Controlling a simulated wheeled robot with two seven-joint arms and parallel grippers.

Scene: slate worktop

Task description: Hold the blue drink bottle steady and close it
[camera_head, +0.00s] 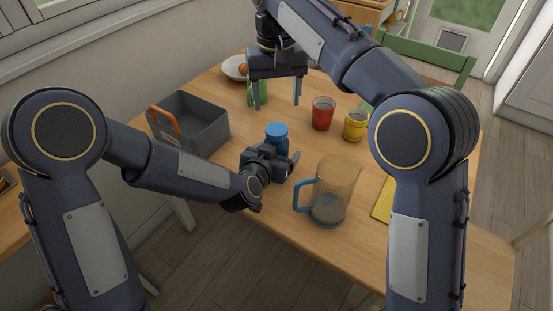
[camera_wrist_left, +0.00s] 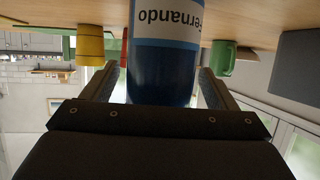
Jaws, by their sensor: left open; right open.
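The blue drink bottle (camera_head: 276,132) stands upright on the wooden table. Its top looks blue in the head view; I cannot tell whether that is a lid or how firmly it sits. My left gripper (camera_head: 281,158) is open at the bottle, on its near side. In the left wrist view, which is upside down, the bottle (camera_wrist_left: 163,75) with a white "Fernando" label stands between the open fingers (camera_wrist_left: 158,88). My right gripper (camera_head: 274,95) is open and empty, pointing down above the table behind the bottle.
A grey crate (camera_head: 212,134) with an orange handle stands left. A red cup (camera_head: 322,114) and a yellow cup (camera_head: 356,126) stand right; a clear jug (camera_head: 334,192) is near the front. A green mug (camera_head: 258,93) and a plate (camera_head: 231,67) are at the back.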

